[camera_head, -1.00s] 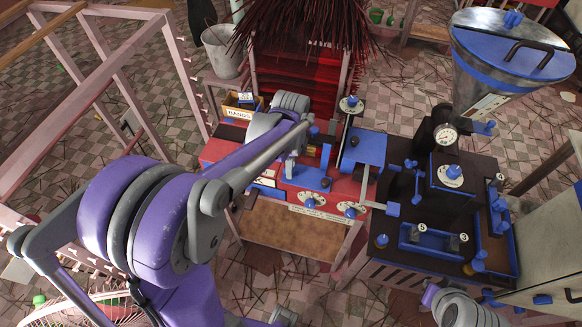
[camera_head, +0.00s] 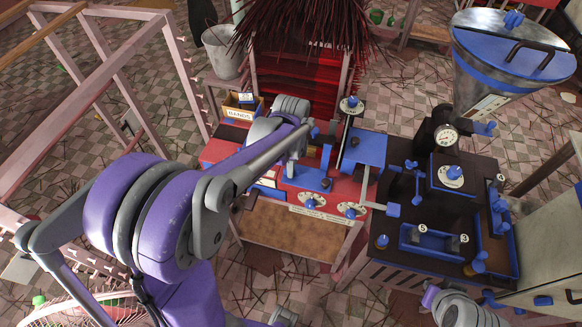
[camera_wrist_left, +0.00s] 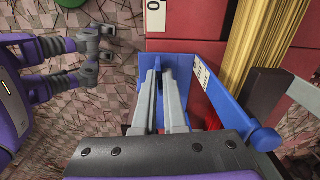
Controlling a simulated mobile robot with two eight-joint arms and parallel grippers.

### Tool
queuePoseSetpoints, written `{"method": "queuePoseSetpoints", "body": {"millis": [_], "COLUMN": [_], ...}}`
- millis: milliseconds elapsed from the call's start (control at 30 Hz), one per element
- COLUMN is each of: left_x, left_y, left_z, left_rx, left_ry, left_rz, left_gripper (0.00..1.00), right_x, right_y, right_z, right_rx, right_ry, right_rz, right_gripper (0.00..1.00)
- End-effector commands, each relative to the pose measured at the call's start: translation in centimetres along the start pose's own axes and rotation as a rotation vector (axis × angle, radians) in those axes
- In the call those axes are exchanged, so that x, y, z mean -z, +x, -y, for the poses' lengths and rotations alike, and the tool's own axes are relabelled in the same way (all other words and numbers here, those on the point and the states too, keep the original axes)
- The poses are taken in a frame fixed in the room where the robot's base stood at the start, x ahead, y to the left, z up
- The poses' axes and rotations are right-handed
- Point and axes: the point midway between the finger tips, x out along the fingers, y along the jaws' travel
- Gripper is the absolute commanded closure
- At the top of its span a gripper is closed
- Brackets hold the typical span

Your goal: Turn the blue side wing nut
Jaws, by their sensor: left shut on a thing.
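My left gripper (camera_head: 291,165) reaches over the red machine from the left in the head view. In the left wrist view its two grey fingers (camera_wrist_left: 161,75) are close together beside a blue bracket (camera_wrist_left: 215,88). They are shut on a small blue part (camera_wrist_left: 160,92), which shows only as a sliver between them. It appears to be the blue side wing nut, but its shape and turn angle are mostly hidden by the fingers. In the head view the wrist covers this spot. My right gripper does not show; only a piece of my right arm is at the bottom right.
Blue knobs (camera_head: 310,203) stand on the red machine's front. A dark machine (camera_head: 465,215) with a gauge and hopper (camera_head: 510,60) stands to the right. A box labelled BANDS (camera_head: 240,108) is behind left. A blue bar with a round end (camera_wrist_left: 264,138) lies close right of the fingers.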

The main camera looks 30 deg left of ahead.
Motion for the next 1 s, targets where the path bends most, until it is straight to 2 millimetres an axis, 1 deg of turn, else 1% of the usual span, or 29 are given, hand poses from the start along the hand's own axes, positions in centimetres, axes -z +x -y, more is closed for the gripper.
{"method": "queuePoseSetpoints", "body": {"millis": [300, 400, 633, 667, 800, 833, 1000], "left_x": [-0.02, -0.01, -0.01, -0.01, -0.01, -0.01, 0.0], "left_y": [0.1, 0.04, 0.0, 0.0, 0.0, 0.0, 0.0], "left_z": [-0.01, -0.01, 0.0, 0.0, 0.0, 0.01, 0.01], "left_rx": [0.0, 0.0, 0.0, 0.0, 0.0, 0.0, 0.0], "left_ry": [-0.241, -0.268, -0.268, -0.268, -0.267, -0.267, -0.267], "left_rz": [0.0, 0.0, 0.0, 0.0, 0.0, 0.0, 0.0], "left_gripper": [1.0, 1.0, 1.0, 0.88, 0.63, 0.61, 0.61], "right_x": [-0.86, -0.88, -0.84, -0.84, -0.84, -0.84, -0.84], "right_y": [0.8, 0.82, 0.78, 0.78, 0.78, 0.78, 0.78], "right_z": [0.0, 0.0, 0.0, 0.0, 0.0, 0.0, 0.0], "right_rx": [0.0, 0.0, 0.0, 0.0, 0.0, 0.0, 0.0], "right_ry": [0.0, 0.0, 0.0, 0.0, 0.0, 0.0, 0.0], "right_rz": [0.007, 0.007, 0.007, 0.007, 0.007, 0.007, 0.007], "right_gripper": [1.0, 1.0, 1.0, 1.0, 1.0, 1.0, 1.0]}}
